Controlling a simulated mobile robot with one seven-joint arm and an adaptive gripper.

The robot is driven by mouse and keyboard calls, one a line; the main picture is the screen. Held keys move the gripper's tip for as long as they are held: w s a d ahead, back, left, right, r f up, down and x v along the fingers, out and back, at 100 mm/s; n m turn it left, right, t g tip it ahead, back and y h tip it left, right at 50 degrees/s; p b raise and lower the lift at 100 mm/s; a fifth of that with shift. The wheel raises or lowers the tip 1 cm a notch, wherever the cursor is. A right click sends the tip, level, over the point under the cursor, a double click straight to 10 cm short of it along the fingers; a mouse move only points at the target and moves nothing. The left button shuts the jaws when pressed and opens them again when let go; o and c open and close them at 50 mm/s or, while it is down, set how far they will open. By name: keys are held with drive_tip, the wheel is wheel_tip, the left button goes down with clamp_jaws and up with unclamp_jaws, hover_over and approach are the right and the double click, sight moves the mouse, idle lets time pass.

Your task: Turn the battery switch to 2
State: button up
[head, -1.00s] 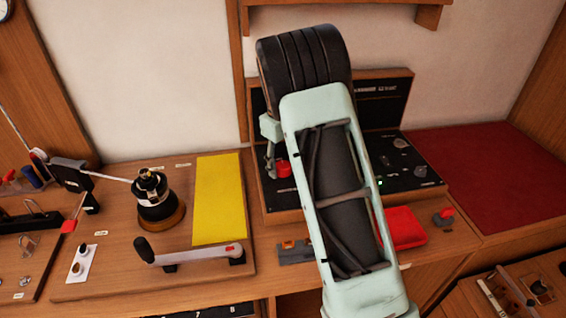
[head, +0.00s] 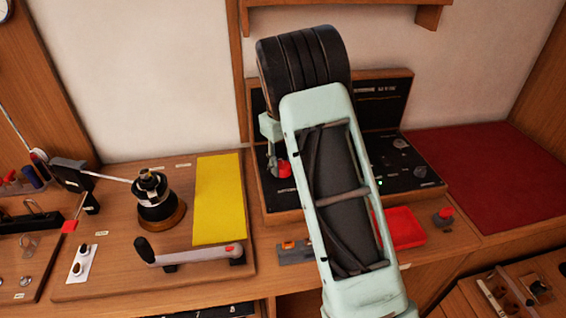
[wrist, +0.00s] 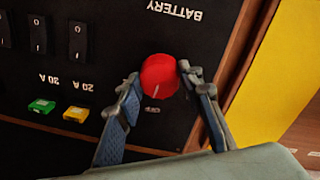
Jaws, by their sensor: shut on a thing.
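The battery switch is a round red knob (wrist: 158,77) on a black panel, under a BATTERY label that appears upside down in the wrist view. A short white mark on the knob points toward the picture's bottom, at a small label that looks like OFF. My gripper (wrist: 159,80) is shut on the knob, one finger on each side. In the head view the knob (head: 284,169) shows beside my gripper (head: 273,160). My arm hides much of the panel there.
Black rocker switches (wrist: 38,36) and green (wrist: 42,106) and yellow (wrist: 76,114) fuses sit left of the knob in the wrist view. A yellow mat (head: 218,198), a winch (head: 155,198) and a crank handle (head: 190,256) lie left. A red tray (head: 405,228) is right of my arm.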

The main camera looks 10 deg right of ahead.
sight(280, 165)
drive_tip(key=m+p, duration=0.1)
drive_tip(key=m, duration=0.9)
drive_tip(key=shift+w+p, duration=0.1)
drive_tip(key=shift+p, duration=0.25)
drive_tip(key=shift+m, duration=0.4)
drive_tip(key=o, duration=1.2)
drive_tip(key=shift+c, duration=0.2)
drive_tip(key=shift+r, duration=0.1)
wheel_tip(280, 165, up, 12)
drive_tip(key=shift+w+a, duration=0.15)
drive_tip(key=shift+a, duration=0.2)
drive_tip(key=shift+a, duration=0.1)
